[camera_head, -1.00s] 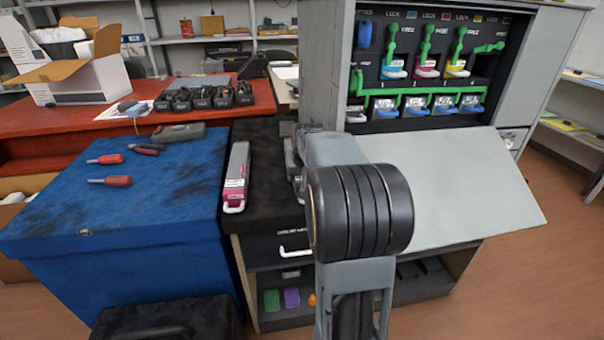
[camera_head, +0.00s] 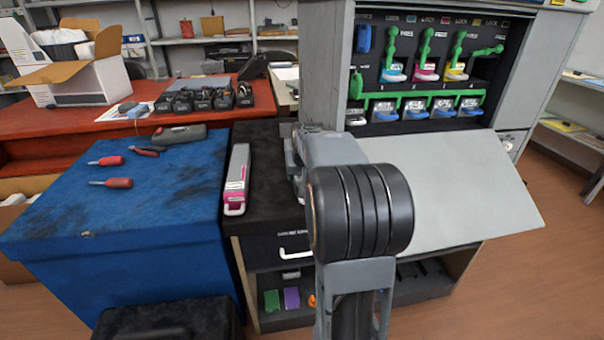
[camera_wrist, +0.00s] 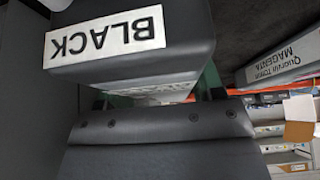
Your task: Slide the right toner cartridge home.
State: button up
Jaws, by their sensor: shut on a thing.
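A dark block with a white "BLACK" label (camera_wrist: 105,42), which reads upside down, fills the top of the wrist view. It looks like a black toner cartridge. My gripper (camera_wrist: 160,98) is shut on it, though the fingertips are mostly hidden. In the head view my own arm hides the gripper and the held cartridge. The printer (camera_head: 435,68) stands open at the upper right. Cyan (camera_head: 394,72), magenta (camera_head: 426,72) and yellow (camera_head: 456,71) cartridge ends sit under upright green levers. The rightmost green lever (camera_head: 488,50) lies sideways, with no coloured cartridge end under it.
A magenta-labelled toner cartridge (camera_head: 236,180) lies on the black cabinet top (camera_head: 262,150). The printer's grey front cover (camera_head: 470,190) is folded down before the slots. A blue bench (camera_head: 130,210) with red-handled screwdrivers (camera_head: 110,182) is at the left.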

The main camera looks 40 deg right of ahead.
jog(key=shift+r+p, duration=2.3)
jog(key=shift+r, duration=0.75)
